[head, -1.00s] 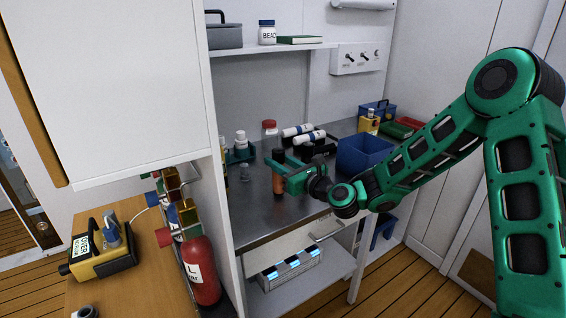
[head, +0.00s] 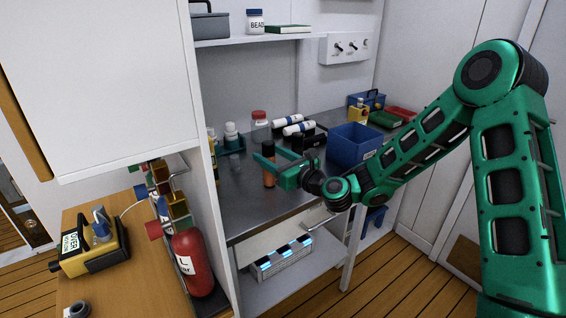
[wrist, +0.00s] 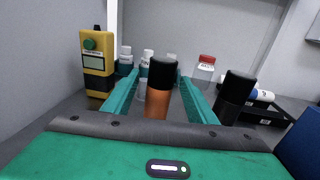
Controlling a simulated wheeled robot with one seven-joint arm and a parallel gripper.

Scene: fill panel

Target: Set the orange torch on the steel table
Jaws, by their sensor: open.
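The orange torch (head: 269,179) stands upright on the steel table (head: 245,208), near its front left. It has an orange body and a black head. My gripper (head: 262,153) is open, with one green finger on each side of the torch. In the wrist view the torch (wrist: 157,95) is between the two fingers (wrist: 158,80), with a visible gap on both sides. Its base is hidden behind the gripper body in the wrist view.
A dark capped cylinder (wrist: 235,95) stands right of the fingers. A yellow meter (wrist: 97,65) is at the left. White bottles (head: 231,135), a red-lidded jar (head: 259,126) and a blue bin (head: 352,146) stand behind and to the right. A cabinet wall bounds the left.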

